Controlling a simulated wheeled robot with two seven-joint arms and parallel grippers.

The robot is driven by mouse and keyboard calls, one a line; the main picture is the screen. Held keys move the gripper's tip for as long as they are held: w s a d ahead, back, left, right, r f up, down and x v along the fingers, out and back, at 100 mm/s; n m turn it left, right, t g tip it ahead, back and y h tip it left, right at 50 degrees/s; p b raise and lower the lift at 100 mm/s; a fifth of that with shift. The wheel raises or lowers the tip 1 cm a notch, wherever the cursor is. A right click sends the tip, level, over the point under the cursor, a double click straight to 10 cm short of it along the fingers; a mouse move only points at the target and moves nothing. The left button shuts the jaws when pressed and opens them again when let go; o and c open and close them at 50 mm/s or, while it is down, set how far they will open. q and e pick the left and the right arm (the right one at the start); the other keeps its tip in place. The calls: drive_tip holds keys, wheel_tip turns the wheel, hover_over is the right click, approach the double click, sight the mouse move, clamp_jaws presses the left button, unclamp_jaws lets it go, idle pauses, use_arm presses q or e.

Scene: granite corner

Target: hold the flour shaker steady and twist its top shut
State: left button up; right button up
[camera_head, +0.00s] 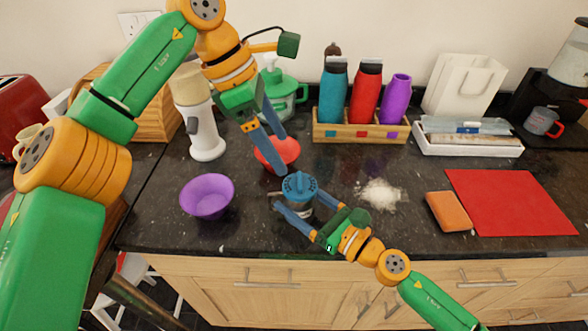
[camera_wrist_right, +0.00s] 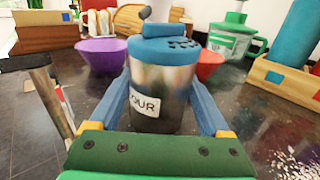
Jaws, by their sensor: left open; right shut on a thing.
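The flour shaker (camera_head: 300,188) stands upright on the dark counter, with a blue perforated top and a metal body. My right gripper (camera_head: 297,211) is shut on the shaker's body, one finger on each side. My left gripper (camera_head: 280,158) is open above and just behind the shaker, its fingers pointing down toward the top. Whether a fingertip touches the top I cannot tell.
A purple bowl (camera_head: 207,196) is left of the shaker, and a red bowl (camera_head: 277,153) is close behind it. Spilled flour (camera_head: 381,194), an orange sponge (camera_head: 448,211) and a red mat (camera_head: 510,201) lie to the right. A bottle rack (camera_head: 360,133) stands behind.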

sight(300, 180)
use_arm(q)
drive_tip(key=x, duration=0.7)
drive_tip(key=shift+d+f, duration=0.15)
drive_tip(key=c, duration=1.4)
drive_tip(key=shift+n, duration=0.3)
drive_tip(key=n, duration=0.1)
drive_tip(key=n+t, duration=0.1)
drive_tip(key=n, duration=0.1)
drive_tip(key=shift+s+n+t, duration=0.2)
drive_tip(key=shift+n+t, duration=0.1)
drive_tip(key=n, duration=0.2)
drive_tip(key=n+t+y, duration=0.1)
drive_tip(key=n, duration=0.1)
drive_tip(key=shift+s+d, duration=0.2)
drive_tip(key=n+y, duration=0.1)
drive_tip(key=n, duration=0.1)
drive_tip(key=n+t, duration=0.1)
drive_tip(key=n, duration=0.2)
drive_tip(key=shift+s+d+y, duration=0.1)
drive_tip(key=shift+d+y, duration=0.1)
drive_tip(key=shift+y, duration=0.2)
drive_tip(key=shift+d+n+t+y, duration=0.15)
drive_tip(key=shift+n+y, duration=0.3)
drive_tip(key=shift+n, duration=0.7)
drive_tip(key=shift+d+n+t+y, duration=0.15)
drive_tip(key=shift+n+y, duration=0.3)
drive_tip(key=shift+n, duration=0.7)
drive_tip(key=shift+a, duration=0.1)
